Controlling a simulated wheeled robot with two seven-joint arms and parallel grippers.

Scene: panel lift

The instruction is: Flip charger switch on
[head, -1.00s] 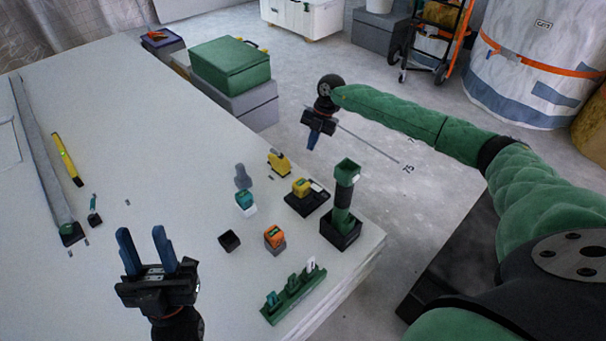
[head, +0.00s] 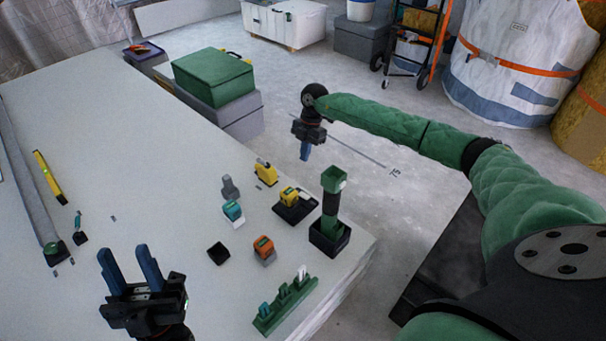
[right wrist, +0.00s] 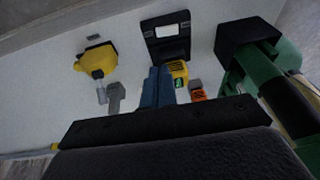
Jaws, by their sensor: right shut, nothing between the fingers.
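A black charger base (head: 301,209) with a yellow battery (head: 289,196) stands near the table's right edge. In the right wrist view the charger (right wrist: 165,24) shows a pale panel, with the yellow battery (right wrist: 178,70) partly behind my fingers. I cannot make out its switch or the switch's position. My right gripper (head: 305,153) is shut and empty, beyond the table's right edge in the head view and apart from the charger. Its blue fingers also show in the right wrist view (right wrist: 158,88). My left gripper (head: 131,268) is open and empty over the near left of the table.
A green tool (head: 332,190) stands upright in a black holder right of the charger. A yellow tool (head: 265,173), teal block (head: 233,211), orange block (head: 263,246), black box (head: 218,253) and green rack (head: 285,306) are nearby. The table's middle left (head: 120,170) is mostly clear.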

